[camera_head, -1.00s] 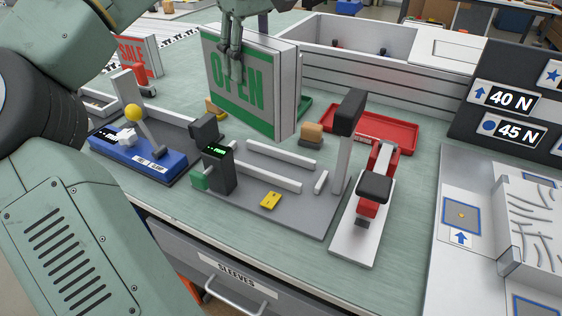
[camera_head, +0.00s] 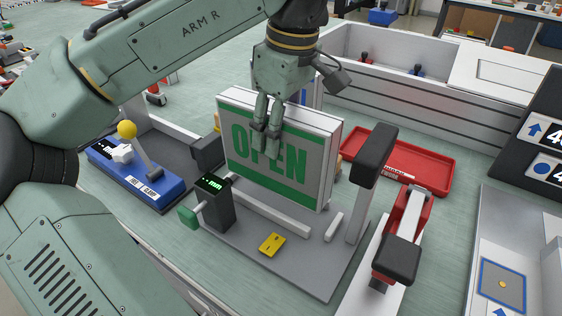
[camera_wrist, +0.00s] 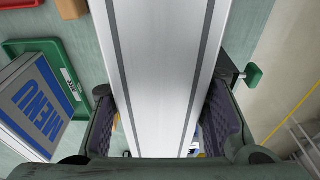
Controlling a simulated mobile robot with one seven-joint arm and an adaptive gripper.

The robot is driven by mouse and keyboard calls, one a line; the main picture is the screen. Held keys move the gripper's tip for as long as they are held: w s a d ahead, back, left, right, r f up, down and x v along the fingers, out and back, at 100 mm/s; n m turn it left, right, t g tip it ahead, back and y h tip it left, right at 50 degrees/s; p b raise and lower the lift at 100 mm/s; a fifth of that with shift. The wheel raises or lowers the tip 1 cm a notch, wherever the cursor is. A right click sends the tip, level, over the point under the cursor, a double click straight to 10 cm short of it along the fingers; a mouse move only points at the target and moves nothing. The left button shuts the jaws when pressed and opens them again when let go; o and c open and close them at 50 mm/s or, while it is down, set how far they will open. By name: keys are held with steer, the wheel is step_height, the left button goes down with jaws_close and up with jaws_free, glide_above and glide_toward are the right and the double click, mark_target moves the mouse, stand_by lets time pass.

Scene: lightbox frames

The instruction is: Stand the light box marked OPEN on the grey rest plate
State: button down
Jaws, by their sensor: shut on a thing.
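The light box marked OPEN (camera_head: 283,190) is white with a green-bordered face and stands upright. My gripper (camera_head: 267,130) is shut on it near its top edge, one finger on the lettered face. In the wrist view the box's pale narrow top (camera_wrist: 165,70) runs between both finger pads. The grey rest plate (camera_head: 313,262) lies below, with white rails (camera_head: 268,212) on it. The box is over the plate, behind the front rail. I cannot tell whether its bottom touches the plate.
A dark-topped post (camera_head: 366,185) rises close to the box's right. A black device (camera_head: 215,203) with a green knob stands at front left. A red tray (camera_head: 425,165) lies behind right.

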mark_target(288, 111)
steer(key=shift+f, duration=2.6)
steer(key=shift+f, duration=0.15)
steer(key=c, duration=0.9)
jaws_free()
steer(key=shift+c, duration=0.2)
steer(key=r, duration=0.4)
steer(key=d+r, duration=0.1)
steer(key=r, duration=0.3)
steer(key=s+r, duration=0.1)
steer(key=r, duration=0.3)
steer(key=shift+d+r, duration=0.1)
steer(key=shift+d, duration=0.2)
